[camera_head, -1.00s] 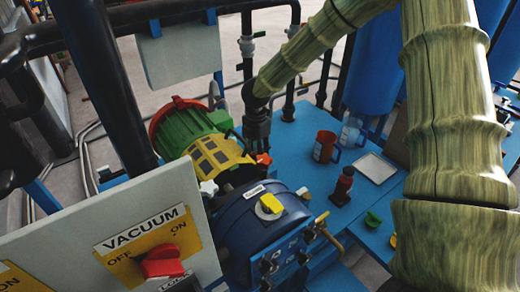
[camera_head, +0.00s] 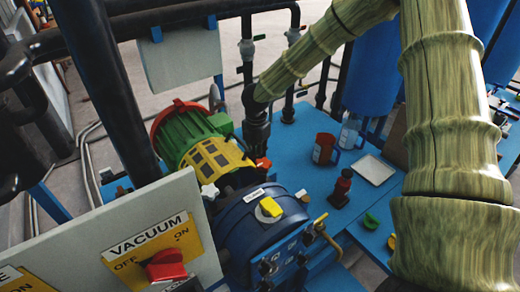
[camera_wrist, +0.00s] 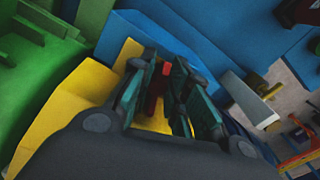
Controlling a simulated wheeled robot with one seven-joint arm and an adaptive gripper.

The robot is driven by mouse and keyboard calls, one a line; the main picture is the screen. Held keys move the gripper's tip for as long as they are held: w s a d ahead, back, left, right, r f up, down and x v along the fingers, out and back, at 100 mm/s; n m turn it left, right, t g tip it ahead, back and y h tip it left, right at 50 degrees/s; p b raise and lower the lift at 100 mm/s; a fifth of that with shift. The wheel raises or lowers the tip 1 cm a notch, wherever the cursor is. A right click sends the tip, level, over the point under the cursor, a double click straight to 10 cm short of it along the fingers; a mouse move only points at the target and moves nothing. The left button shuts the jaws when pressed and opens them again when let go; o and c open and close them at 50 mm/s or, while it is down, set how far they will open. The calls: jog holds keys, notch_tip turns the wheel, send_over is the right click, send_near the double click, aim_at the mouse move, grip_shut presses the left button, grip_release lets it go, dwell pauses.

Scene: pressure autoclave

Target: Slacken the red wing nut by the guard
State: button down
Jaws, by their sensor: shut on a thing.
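The red wing nut (camera_head: 263,163) sits at the right edge of the yellow guard (camera_head: 222,157), in the middle of the head view. My gripper (camera_head: 259,149) points down over it from above. In the wrist view the red wing nut (camera_wrist: 157,86) shows as a narrow red strip between my two dark fingers (camera_wrist: 160,98), which are shut on it. The fingers hide most of the nut and its stud. The yellow guard (camera_wrist: 75,98) lies beside and below the fingers in the wrist view.
A white wing nut (camera_head: 209,191) sits left of the blue housing (camera_head: 258,222). The green and red drum end (camera_head: 180,125) is behind the guard.

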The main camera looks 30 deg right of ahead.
jog(key=shift+w+r, duration=0.1)
jog(key=shift+r, duration=0.05)
jog(key=c, duration=1.4)
grip_release()
jog(key=shift+a, duration=0.1)
jog(key=shift+o, duration=0.2)
jog(key=shift+r, duration=3.9)
jog(key=shift+f, duration=0.1)
